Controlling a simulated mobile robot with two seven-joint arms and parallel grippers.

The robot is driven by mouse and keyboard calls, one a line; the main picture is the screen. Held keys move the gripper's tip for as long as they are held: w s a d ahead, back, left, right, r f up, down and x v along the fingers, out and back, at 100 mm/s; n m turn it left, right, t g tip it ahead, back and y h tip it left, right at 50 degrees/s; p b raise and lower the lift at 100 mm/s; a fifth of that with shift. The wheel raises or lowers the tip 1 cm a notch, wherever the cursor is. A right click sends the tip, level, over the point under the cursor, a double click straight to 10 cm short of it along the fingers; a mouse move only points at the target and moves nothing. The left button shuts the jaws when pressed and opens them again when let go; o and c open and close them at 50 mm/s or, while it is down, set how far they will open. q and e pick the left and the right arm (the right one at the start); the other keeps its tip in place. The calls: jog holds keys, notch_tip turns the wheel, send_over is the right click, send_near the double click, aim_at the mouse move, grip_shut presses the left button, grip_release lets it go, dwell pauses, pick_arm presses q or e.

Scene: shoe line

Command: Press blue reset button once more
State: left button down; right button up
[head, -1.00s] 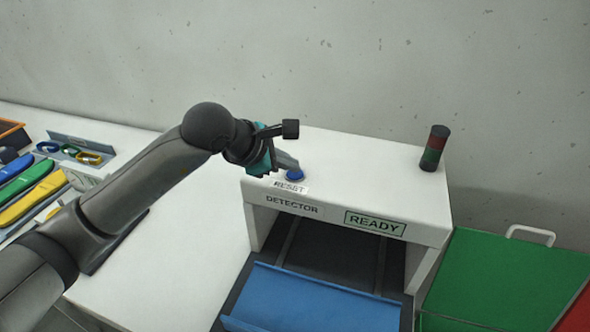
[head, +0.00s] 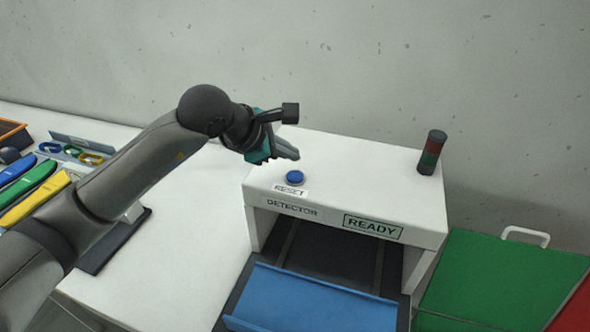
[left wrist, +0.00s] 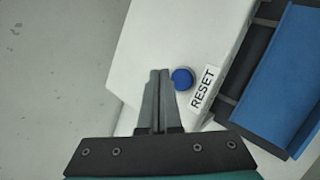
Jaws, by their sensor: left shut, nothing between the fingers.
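The blue reset button (head: 295,177) sits on top of the white detector housing (head: 350,165), just behind the RESET label (head: 290,190). It also shows in the left wrist view (left wrist: 182,78), uncovered, beside my fingertips. My left gripper (head: 292,153) is shut and empty. In the head view its tips are above and behind the button, apart from it. In the left wrist view the closed fingers (left wrist: 160,75) end just left of the button. My right gripper is not in view.
The detector's sign (head: 373,227) reads READY. A dark red and green signal light (head: 432,152) stands at the housing's right. A blue tray (head: 310,300) lies on the belt in front. A green lid (head: 500,275) with a white handle is at right. Coloured insoles (head: 30,190) lie far left.

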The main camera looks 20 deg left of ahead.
pick_arm(q)
jog(key=shift+r+p, duration=0.7)
jog(key=shift+r, duration=0.8)
jog(key=shift+f, duration=0.1)
